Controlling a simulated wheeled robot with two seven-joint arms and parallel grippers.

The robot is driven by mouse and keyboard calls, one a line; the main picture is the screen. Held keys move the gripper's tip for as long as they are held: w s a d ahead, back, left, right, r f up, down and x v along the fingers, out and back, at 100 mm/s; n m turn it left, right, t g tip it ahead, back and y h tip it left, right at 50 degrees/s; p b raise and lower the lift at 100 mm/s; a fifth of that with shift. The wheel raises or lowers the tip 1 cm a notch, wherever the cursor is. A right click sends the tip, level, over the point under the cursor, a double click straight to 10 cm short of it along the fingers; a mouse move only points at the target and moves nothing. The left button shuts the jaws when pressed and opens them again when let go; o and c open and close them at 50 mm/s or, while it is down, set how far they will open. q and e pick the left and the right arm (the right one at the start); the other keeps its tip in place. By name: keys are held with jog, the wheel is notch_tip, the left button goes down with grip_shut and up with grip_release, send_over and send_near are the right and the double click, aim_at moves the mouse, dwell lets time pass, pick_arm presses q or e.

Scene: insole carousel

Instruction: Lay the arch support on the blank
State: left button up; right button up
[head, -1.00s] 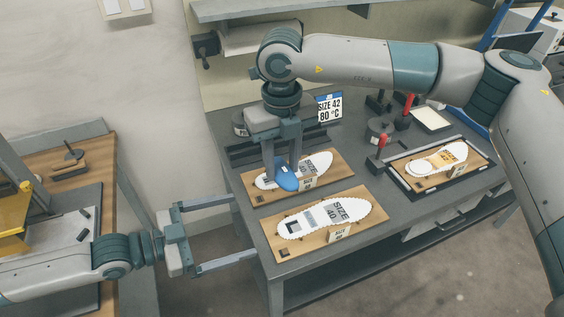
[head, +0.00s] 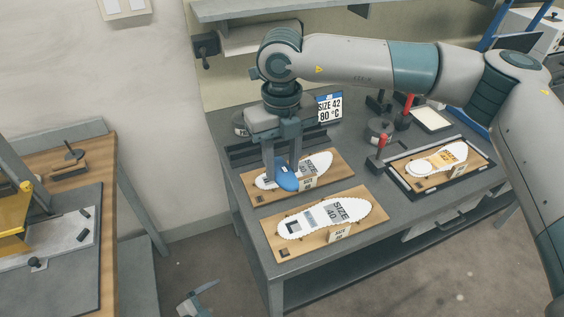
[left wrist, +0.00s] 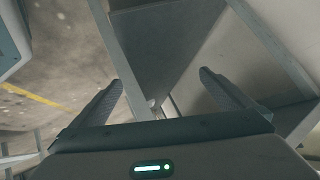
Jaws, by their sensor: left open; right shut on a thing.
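My right gripper (head: 282,167) points down over the rear wooden board and is shut on the blue arch support (head: 286,181). The arch support is at the white insole blank (head: 318,163) on that board, over its left half; I cannot tell whether it touches the blank. The gripper's fingers hide part of both. My left gripper (head: 200,300) shows only in part at the bottom edge of the head view. In the left wrist view its two fingers (left wrist: 160,95) are apart with nothing between them.
A second board (head: 280,246) with a white size 40 blank (head: 325,217) lies in front. A framed board (head: 470,170) with a white and yellow insole (head: 437,160) lies at the right. Red-handled tools (head: 382,142) stand behind. A sign (head: 329,107) reads size 42, 80 °C.

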pick_arm(q)
jog(key=s+a+f+n+g+y, duration=0.1)
jog(key=s+a+f+n+y, duration=0.2)
jog(key=s+f, duration=0.5)
jog(key=s+a+f+n+g+y, duration=0.1)
jog(key=s+a+f+n+g, duration=0.15)
jog(key=s+a+f, duration=0.45)
jog(key=s+d+f+n+g+y, duration=0.1)
jog(key=s+f, duration=0.4)
jog(key=s, duration=0.6)
jog(key=s+d+f+n+g+y, duration=0.1)
jog(key=s+f, duration=0.5)
jog(key=s, duration=0.6)
jog(key=shift+d+n+g, duration=0.6)
jog(key=shift+n+g, duration=0.45)
jog(key=shift+n, duration=0.2)
jog(key=shift+w, duration=0.1)
pick_arm(e)
jog(key=shift+d, duration=0.15)
